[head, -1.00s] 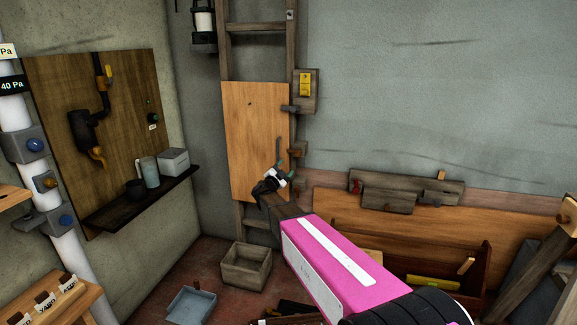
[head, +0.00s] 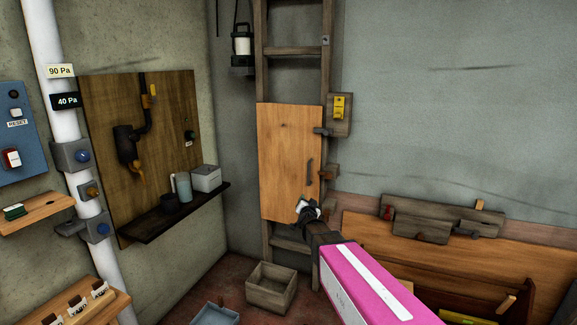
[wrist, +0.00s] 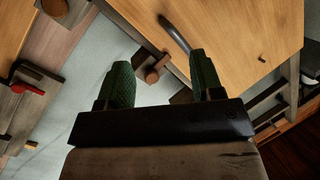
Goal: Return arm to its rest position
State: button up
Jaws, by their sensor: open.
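My gripper (head: 308,207) is at the end of my pink arm, in front of the lower right part of a wooden door panel (head: 284,160). In the wrist view my gripper (wrist: 164,84) shows two green fingers spread apart with nothing between them. Beyond the fingers are the panel (wrist: 235,35), its dark curved handle (wrist: 174,33) and a wooden peg latch (wrist: 152,68). The fingers look apart from the handle, though the exact gap is hard to tell. The panel appears shut against the ladder frame (head: 327,50).
A wooden crate (head: 270,288) and a blue-grey tray (head: 215,316) are on the floor below. A dark shelf (head: 150,228) with a box (head: 205,178) is at left. A long wooden bench (head: 400,240) lies along the right wall. Open air lies left of the arm.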

jog(key=s+d+f+n+g+y, duration=0.2)
jog(key=s+f+n+g+y, duration=0.3)
jog(key=s+f+g, duration=0.65)
jog(key=s+d+f+n+g+h, duration=0.1)
jog(key=s+d+g+h, duration=0.1)
jog(key=s, duration=0.8)
jog(key=s+d+f+g+h, duration=0.2)
jog(key=s+d+g, duration=0.2)
jog(key=s, duration=0.6)
jog(key=shift+s+d+n, duration=0.3)
jog(key=shift+d+n, duration=0.1)
jog(key=shift+d, duration=0.65)
jog(key=shift+f, duration=0.1)
